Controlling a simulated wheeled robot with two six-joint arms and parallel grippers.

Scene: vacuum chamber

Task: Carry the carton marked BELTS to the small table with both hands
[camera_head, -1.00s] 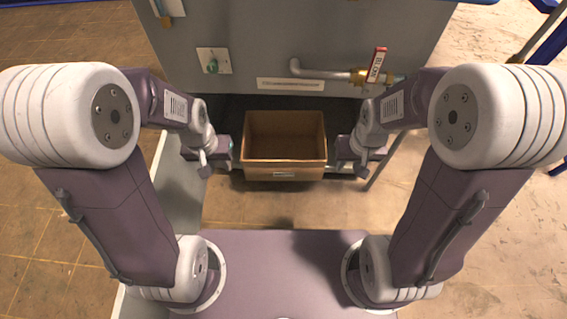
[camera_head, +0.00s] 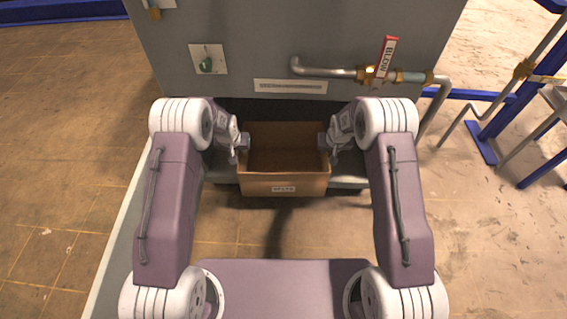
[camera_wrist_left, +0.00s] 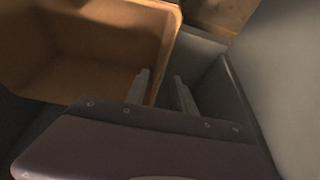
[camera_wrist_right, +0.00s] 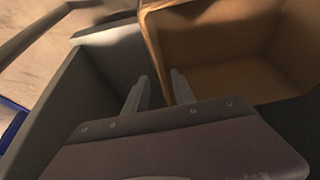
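The open brown carton (camera_head: 284,187) stands on a dark shelf at the foot of the grey cabinet, with a small white label on its near side, too small to read surely. My left gripper (camera_head: 243,143) is at its left wall and my right gripper (camera_head: 325,143) at its right wall. In the left wrist view the fingers (camera_wrist_left: 160,88) stand apart, one inside and one outside the carton's wall (camera_wrist_left: 166,50). In the right wrist view the fingers (camera_wrist_right: 160,90) straddle the opposite wall (camera_wrist_right: 155,50) likewise. Gaps show beside both walls. The carton's floor is empty where visible.
The grey cabinet (camera_head: 230,100) rises right behind the carton, with a pipe and red-handled valve (camera_head: 384,62) on its front. Blue framework (camera_head: 490,135) stands at right. Open floor (camera_head: 60,200) lies at left. The small table is not clearly in view.

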